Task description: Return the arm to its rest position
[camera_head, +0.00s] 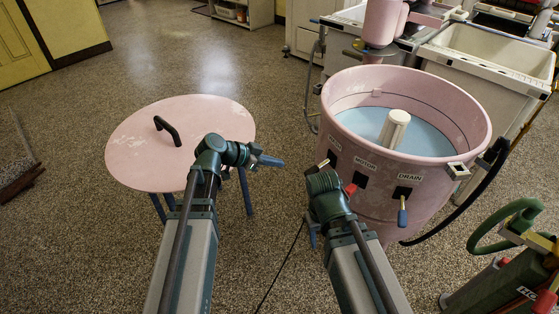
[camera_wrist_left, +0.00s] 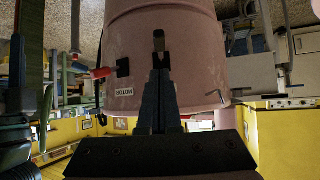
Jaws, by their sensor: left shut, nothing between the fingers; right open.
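My left gripper (camera_head: 268,161) is above the floor between the round pink lid table and the pink washer tub. Its blue fingers are shut and empty, pointing right toward the tub. In the left wrist view the shut fingers (camera_wrist_left: 158,95) point at the tub wall (camera_wrist_left: 190,40), which appears upside down. My right gripper (camera_head: 312,236) hangs low in front of the tub, partly hidden by its own wrist; it is open, with nothing seen in it.
The pink tub (camera_head: 440,90) holds bluish water and a white agitator (camera_head: 394,128). Its front has a red lever (camera_head: 351,190) and a blue drain lever (camera_head: 402,216). A pink lid (camera_head: 150,145) with a black handle lies on a stand at left. A green valve wheel (camera_head: 490,228) is at right.

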